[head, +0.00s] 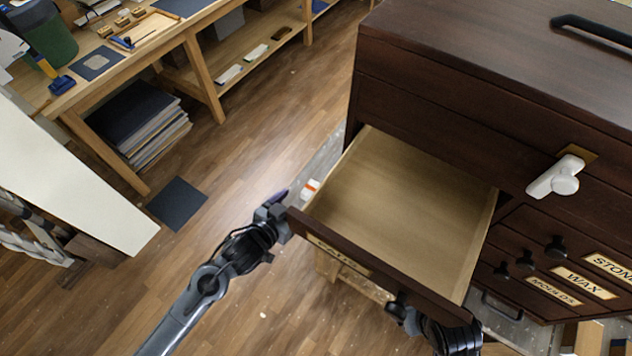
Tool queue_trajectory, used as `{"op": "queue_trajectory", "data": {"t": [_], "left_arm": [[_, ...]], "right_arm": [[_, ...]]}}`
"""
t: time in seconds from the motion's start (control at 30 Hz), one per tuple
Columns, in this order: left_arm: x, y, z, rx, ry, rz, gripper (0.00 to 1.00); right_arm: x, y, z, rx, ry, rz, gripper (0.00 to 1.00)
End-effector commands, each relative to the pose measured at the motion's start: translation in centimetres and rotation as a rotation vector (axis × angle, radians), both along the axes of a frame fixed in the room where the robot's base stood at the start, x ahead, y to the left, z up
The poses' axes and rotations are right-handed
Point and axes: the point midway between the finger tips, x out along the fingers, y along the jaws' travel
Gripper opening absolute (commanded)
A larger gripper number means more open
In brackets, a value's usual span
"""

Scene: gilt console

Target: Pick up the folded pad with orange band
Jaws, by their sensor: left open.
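The folded pad (311,188), white with an orange band, shows just left of the pulled-out drawer. It lies on a grey surface, and the drawer's side and front corner hide part of it. My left gripper (283,199) is open, at the drawer's left front corner, close to the pad on its left and a little nearer. In this view the gripper and the pad look apart. My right gripper (401,311) is at the right part of the drawer front, by a dark knob; its fingers are mostly hidden.
The open, empty wooden drawer (400,205) juts from the dark cabinet (480,70), with its front panel between my grippers. A white handle (558,180) sticks out on the right. A workbench (165,50) stands at the back left. The floor between is mostly clear.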

Motion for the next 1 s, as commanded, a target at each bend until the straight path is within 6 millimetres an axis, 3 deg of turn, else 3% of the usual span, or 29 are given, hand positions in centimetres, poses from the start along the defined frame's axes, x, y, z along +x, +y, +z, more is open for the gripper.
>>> {"op": "queue_trajectory", "data": {"t": [0.17,0.47,0.8,1.0], "left_arm": [[1.9,-1.4,-1.0,-0.001,0.0,0.0,0.78],[3.2,-2.3,-1.7,0.0,0.0,0.0,0.78],[6.2,-4.4,-3.4,-0.001,-0.001,0.0,0.78],[6.6,-4.7,-3.6,0.001,0.001,0.0,0.78]], "right_arm": [[-0.7,0.3,-0.9,0.008,0.02,-0.002,0.78],[-0.6,0.3,-0.9,0.009,0.016,-0.004,0.78],[-0.4,0.0,-1.3,0.0,0.012,0.0,0.78],[-0.4,-0.1,-1.3,-0.004,0.012,0.003,0.78]]}}
